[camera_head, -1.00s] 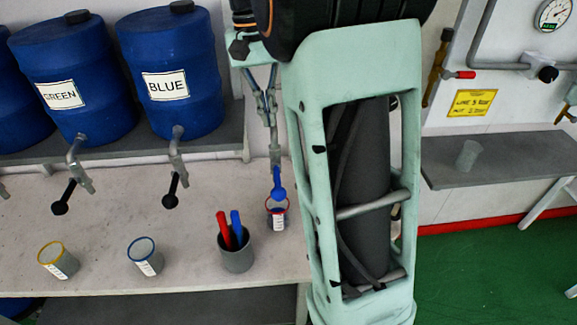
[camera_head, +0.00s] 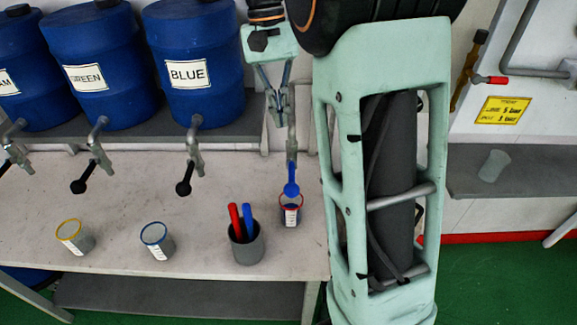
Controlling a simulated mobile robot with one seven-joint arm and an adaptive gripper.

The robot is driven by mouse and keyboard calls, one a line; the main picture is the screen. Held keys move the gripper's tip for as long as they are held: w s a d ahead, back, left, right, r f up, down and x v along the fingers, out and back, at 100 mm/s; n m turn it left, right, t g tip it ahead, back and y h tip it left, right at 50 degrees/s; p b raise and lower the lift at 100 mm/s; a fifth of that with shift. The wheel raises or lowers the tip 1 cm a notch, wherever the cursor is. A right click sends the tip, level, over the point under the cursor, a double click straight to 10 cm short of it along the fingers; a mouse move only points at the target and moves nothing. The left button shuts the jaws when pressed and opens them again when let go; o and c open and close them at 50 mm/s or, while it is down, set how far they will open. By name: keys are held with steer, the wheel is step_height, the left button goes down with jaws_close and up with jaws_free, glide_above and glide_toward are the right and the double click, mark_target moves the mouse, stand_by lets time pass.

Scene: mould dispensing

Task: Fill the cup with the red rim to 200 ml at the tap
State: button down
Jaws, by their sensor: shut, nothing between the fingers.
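The cup with the red rim (camera_head: 291,215) stands upright on the pale bench, under a tap with a blue lever (camera_head: 291,181). The cup has a white label strip; something blue shows inside, but its level is too small to read. The lever hangs down just above the cup mouth and hides part of it. My gripper (camera_head: 279,121) is shut and empty, above the lever and close beside the tap's grey pipe. Whether it touches the pipe cannot be told.
A grey holder (camera_head: 247,246) with a red and a blue stick stands left of the cup. A blue-rimmed cup (camera_head: 157,241) and a yellow-rimmed cup (camera_head: 75,237) stand further left. Blue drums (camera_head: 190,95) with black-levered taps stand behind. My arm blocks the view to the right.

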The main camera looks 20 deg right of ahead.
glide_above(290, 180)
steer(key=w, duration=0.4)
steer(key=w+x, duration=0.2)
steer(key=x, duration=0.7)
steer(key=shift+s+a+f, duration=0.1)
steer(key=shift+s+f, duration=0.1)
steer(key=shift+s, duration=0.3)
steer(key=shift+s+a+f, duration=0.15)
steer(key=shift+s+f, duration=0.05)
steer(key=shift+s, duration=0.3)
steer(key=shift+s+a+f, duration=0.1)
steer(key=shift+s+f, duration=0.35)
steer(key=shift+s, duration=0.2)
steer(key=shift+f, duration=0.1)
steer(key=shift+s+f+t+b, duration=0.1)
steer(key=shift+t+b, duration=0.3)
steer(key=shift+b, duration=0.2)
steer(key=shift+s+a+f+t+b, duration=0.1)
steer(key=shift+f+t+b, duration=0.2)
steer(key=shift+b, duration=0.3)
steer(key=b, duration=0.1)
steer(key=f+t+h+b, duration=0.1)
steer(key=shift+s+t+b, duration=0.25)
steer(key=shift+t+b, duration=0.05)
steer(key=shift+b, duration=0.1)
steer(key=shift+s+a+f+b, duration=0.1)
steer(key=shift+s+f+b, duration=0.1)
steer(key=shift+f+b, duration=0.3)
steer(key=shift+w, duration=0.1)
stand_by(2.3)
